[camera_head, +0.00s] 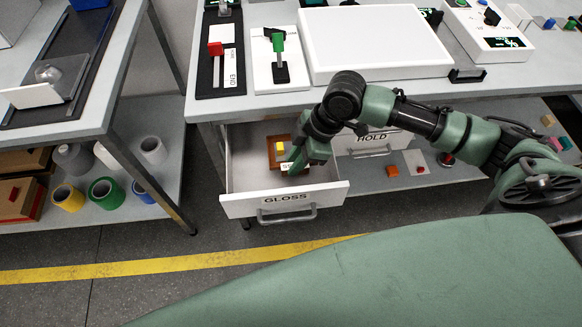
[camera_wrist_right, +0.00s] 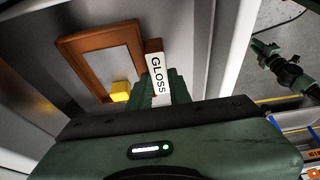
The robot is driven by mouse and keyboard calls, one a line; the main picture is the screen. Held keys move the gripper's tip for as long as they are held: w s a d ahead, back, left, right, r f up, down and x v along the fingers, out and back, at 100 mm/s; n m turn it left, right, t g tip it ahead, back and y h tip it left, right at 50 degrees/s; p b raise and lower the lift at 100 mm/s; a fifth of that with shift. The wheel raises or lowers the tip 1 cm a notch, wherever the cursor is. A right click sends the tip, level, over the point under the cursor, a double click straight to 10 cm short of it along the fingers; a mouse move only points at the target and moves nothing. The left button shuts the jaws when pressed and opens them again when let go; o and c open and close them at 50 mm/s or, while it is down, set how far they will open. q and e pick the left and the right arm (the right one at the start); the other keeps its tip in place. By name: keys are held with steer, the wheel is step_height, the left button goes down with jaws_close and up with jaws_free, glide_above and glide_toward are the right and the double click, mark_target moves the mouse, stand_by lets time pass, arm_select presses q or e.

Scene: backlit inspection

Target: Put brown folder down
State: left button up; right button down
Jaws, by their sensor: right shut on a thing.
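My right gripper (camera_head: 298,167) reaches down into the open drawer marked GLOSS (camera_head: 245,181). It is shut on a brown piece with a white tab marked GLOSS (camera_wrist_right: 158,75), which I take to be the brown folder's edge. The right wrist view shows the folder's top between the green fingers (camera_wrist_right: 166,90); my gripper hides its lower part. Beside it is a brown frame with a pale middle (camera_wrist_right: 76,42); I cannot tell whether the two are joined. A yellow block (camera_wrist_right: 121,91) is at the frame's edge and also shows in the head view (camera_head: 280,147).
The closed HOLD drawer (camera_head: 372,143) is to the right. The white worktop (camera_head: 290,100) overhangs the drawers. A side table (camera_head: 90,110) stands left. A green and black arm, apparently my left, shows in the right wrist view; its gripper (camera_wrist_right: 263,49) is too small to read.

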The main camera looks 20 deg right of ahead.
step_height(320, 180, down, 4)
steer(key=shift+a+f, duration=0.1)
steer(key=c, duration=1.2)
jaws_free()
steer(key=shift+c, duration=0.2)
steer(key=v, duration=1.2)
steer(key=shift+a, duration=0.1)
